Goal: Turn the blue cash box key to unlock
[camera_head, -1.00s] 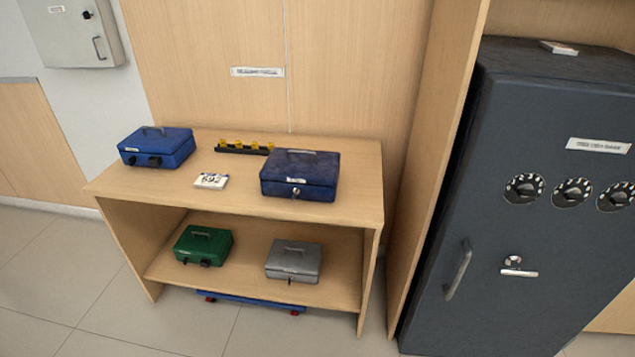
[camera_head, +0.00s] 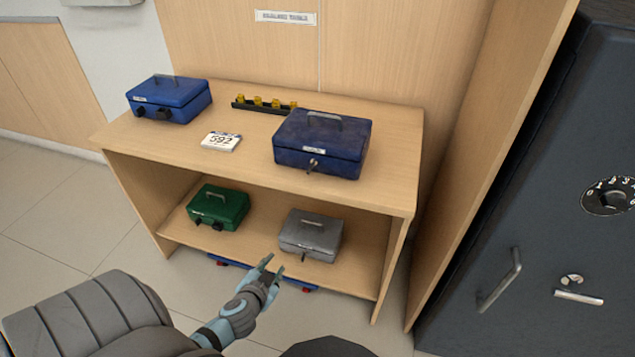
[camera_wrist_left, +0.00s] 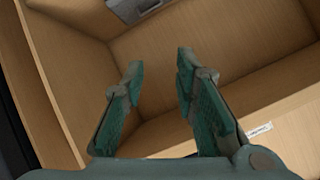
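A dark blue cash box (camera_head: 322,140) with a key (camera_head: 313,164) in its front lock stands on the right of the shelf top. Its lid is shut. A brighter blue cash box (camera_head: 170,98) with two dark knobs stands on the left of the same top. My left gripper (camera_head: 271,267) is in front of the lower shelf, below and apart from both blue boxes. In the left wrist view the left gripper (camera_wrist_left: 158,62) has its fingers apart with nothing between them. My right gripper is not in view.
The wooden shelf unit (camera_head: 400,150) also holds a green box (camera_head: 218,207) and a grey box (camera_head: 311,235) below. On top are a 592 card (camera_head: 221,141) and a black strip with yellow pieces (camera_head: 264,104). A dark safe (camera_head: 540,200) stands right, behind a wooden panel.

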